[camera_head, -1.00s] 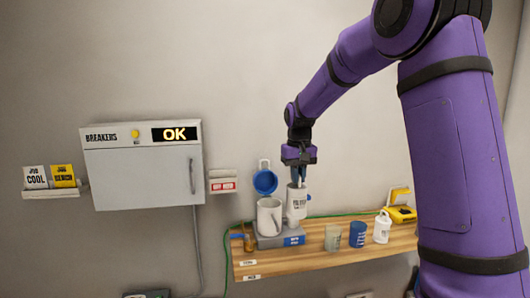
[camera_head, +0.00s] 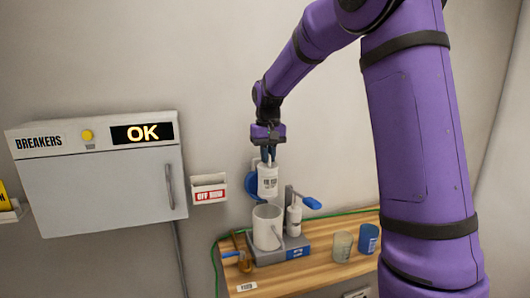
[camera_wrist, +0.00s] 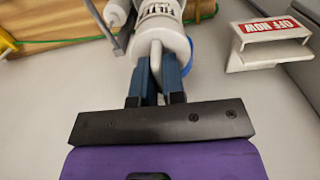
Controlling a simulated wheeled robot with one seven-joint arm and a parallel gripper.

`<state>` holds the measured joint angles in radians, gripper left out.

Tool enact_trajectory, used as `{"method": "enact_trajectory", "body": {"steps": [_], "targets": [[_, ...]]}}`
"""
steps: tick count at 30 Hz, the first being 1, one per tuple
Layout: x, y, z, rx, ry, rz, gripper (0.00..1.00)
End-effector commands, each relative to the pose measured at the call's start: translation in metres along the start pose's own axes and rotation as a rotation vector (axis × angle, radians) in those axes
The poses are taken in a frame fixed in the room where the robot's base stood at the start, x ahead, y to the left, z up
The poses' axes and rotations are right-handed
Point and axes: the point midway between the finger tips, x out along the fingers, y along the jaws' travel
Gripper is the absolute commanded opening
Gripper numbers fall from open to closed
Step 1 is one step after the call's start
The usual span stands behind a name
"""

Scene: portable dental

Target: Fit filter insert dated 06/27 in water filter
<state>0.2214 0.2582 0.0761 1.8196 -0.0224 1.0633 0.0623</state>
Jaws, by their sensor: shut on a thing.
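My gripper (camera_head: 268,153) is shut on the top handle of a white filter insert (camera_head: 268,182) with dark print. The insert hangs upright above the open white canister (camera_head: 267,228) of the water filter, apart from it. In the wrist view the insert (camera_wrist: 160,22) is held between the two blue fingers (camera_wrist: 158,75); its date cannot be read. The blue lid (camera_head: 251,190) stands open behind the insert, partly hidden. The canister stands on a grey and blue base (camera_head: 290,250) on the wooden shelf.
A white bottle (camera_head: 294,218), a grey post and a blue lever (camera_head: 312,203) are right of the canister. A beige cup (camera_head: 341,246) and a blue cup (camera_head: 368,238) stand further right. A breaker cabinet (camera_head: 100,185) reading OK and an "OFF NOW" holder (camera_head: 209,190) are on the wall.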

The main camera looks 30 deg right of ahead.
Motion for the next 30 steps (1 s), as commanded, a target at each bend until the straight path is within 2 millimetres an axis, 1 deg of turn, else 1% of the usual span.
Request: {"method": "enact_trajectory", "body": {"steps": [9,15,21,30], "targets": [[0.031,0.0,0.0,0.0,-0.002,0.0,0.0],[0.045,0.0,0.0,0.0,-0.002,0.0,0.0],[0.052,0.0,0.0,0.0,-0.001,0.0,0.0],[0.052,0.0,0.0,0.0,-0.001,0.0,0.0]]}}
